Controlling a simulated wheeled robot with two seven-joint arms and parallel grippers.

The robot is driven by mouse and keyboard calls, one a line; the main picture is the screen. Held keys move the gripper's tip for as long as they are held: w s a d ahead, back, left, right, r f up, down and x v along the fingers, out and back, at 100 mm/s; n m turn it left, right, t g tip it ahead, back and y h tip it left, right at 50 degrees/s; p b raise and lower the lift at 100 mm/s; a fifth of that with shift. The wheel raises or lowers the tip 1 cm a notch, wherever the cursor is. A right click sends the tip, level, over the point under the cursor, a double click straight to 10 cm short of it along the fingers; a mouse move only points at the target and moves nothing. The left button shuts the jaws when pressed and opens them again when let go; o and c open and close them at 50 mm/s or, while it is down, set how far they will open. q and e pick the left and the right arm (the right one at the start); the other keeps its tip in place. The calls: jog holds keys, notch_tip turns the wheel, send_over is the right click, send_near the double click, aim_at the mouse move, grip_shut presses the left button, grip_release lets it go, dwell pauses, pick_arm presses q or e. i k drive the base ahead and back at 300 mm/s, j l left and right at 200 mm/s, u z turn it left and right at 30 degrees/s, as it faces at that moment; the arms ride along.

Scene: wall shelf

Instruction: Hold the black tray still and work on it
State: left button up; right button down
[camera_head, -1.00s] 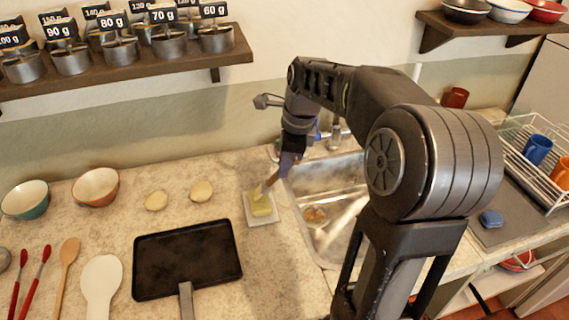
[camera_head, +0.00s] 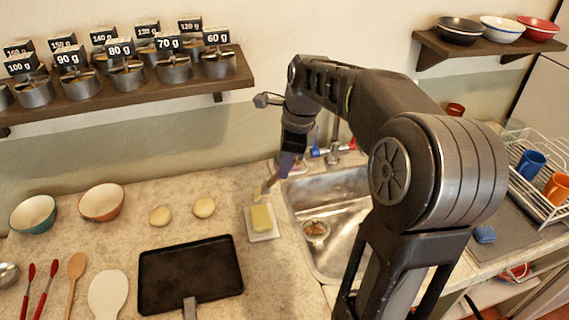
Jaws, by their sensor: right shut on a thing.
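My right gripper (camera_head: 286,166) is above the counter beside the sink. It is shut on a wooden-handled tool, which looks like a brush (camera_head: 266,187), its tip pointing down and left. The tip appears just above and behind a yellow block like butter (camera_head: 262,217) on a small white dish (camera_head: 263,236); a gap shows between them.
Two pale dough rounds (camera_head: 204,207) lie behind the tray. Two bowls (camera_head: 102,202) stand at the left, with utensils (camera_head: 75,275) in front. A sink (camera_head: 330,200) is right of the dish. Weighted tins (camera_head: 128,75) fill the wall shelf.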

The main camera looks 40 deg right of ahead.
aim_at(187, 276)
jog(key=k, duration=1)
